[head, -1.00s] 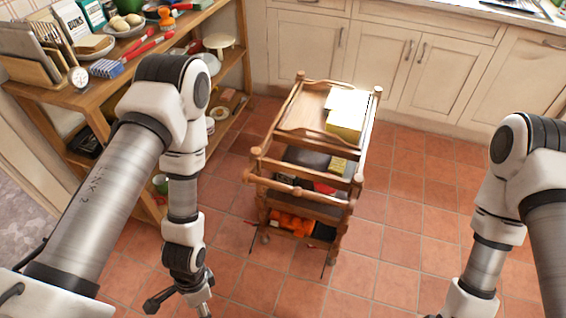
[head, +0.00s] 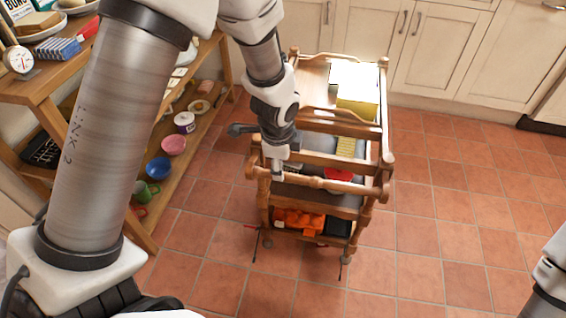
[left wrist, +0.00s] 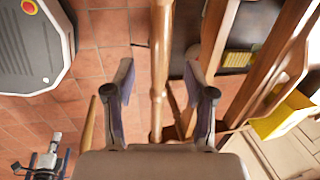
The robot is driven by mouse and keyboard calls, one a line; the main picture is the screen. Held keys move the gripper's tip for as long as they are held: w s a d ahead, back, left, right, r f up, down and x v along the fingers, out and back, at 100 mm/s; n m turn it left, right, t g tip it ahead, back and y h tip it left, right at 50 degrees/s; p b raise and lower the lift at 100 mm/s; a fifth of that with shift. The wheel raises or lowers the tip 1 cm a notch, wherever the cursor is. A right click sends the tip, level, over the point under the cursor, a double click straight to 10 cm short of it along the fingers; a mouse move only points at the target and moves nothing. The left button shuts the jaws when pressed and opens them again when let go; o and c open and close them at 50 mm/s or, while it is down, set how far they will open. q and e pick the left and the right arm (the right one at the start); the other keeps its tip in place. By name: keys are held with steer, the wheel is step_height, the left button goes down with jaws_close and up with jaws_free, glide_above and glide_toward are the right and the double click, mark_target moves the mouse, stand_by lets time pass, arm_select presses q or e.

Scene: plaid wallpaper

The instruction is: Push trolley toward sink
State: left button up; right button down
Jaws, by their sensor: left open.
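The wooden trolley (head: 318,210) stands upright on the tiled floor, its top handle bar nearest me. My left gripper (head: 277,172) is at the left part of that near bar. In the left wrist view, my left gripper (left wrist: 160,88) is open, with the wooden bar (left wrist: 158,60) running between its two fingers; a gap shows on both sides. What seems to be my right gripper (left wrist: 45,160) is small at the lower left of the wrist view, away from the trolley; its jaws are unclear. The sink is not in view.
A yellow box (head: 358,108) is on the trolley's top and orange items (head: 298,220) are on its lowest shelf. A wooden shelf unit (head: 190,125) stands close on the left. Cream cabinets (head: 455,55) line the back. Floor to the right is clear.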

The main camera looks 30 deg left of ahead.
arm_select(q)
steer(key=f+b, duration=0.1)
steer(key=f, duration=0.1)
steer(key=w+f+b, duration=0.1)
steer(key=f, duration=0.2)
steer(key=shift+a+f+b, duration=0.2)
steer(key=shift+f+b, duration=0.1)
jaws_close()
